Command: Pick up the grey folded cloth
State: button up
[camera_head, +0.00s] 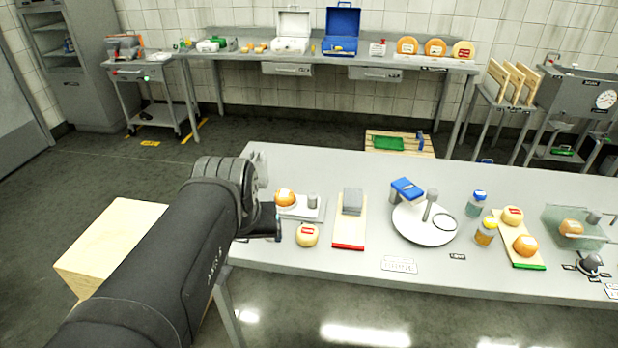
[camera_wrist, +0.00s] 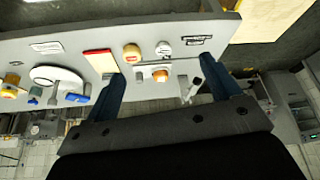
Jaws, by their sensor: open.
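The grey folded cloth (camera_head: 352,199) looks like a small grey block. It lies at the far end of a pale board (camera_head: 349,231) with a red near edge, on the grey table. My gripper (camera_head: 268,222) is over the table's left part, left of the cloth and apart from it. In the wrist view my gripper (camera_wrist: 162,70) has its two dark blue fingers spread wide, with nothing held between them. The red-edged board (camera_wrist: 101,63) shows left of the fingers there; the cloth is not clearly visible, perhaps hidden by the left finger.
A small cheese (camera_head: 307,235) sits left of the board. A scale (camera_head: 305,209) with an orange cheese (camera_head: 286,197) stands behind it, near my gripper. Right of the board are a round white plate (camera_head: 421,232), a blue item (camera_head: 407,188) and two bottles. The table's far strip is clear.

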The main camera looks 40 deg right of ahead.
jog(key=w+d+r+m, duration=0.1)
jog(key=w+d, duration=0.3)
jog(key=d, duration=0.4)
jog(key=w+d, duration=0.3)
jog(key=d, duration=0.5)
jog(key=m+g, duration=0.1)
jog(key=m, duration=0.1)
send_near(353, 198)
jog(key=x, duration=0.4)
jog(key=shift+a, duration=0.1)
jog(key=x, duration=0.4)
jog(key=shift+w+f, duration=0.15)
jog(key=shift+w+d+f, duration=0.15)
jog(key=shift+d+f, duration=0.2)
jog(key=shift+f, duration=0.15)
jog(key=shift+f, duration=0.25)
jog(key=c, duration=1.1)
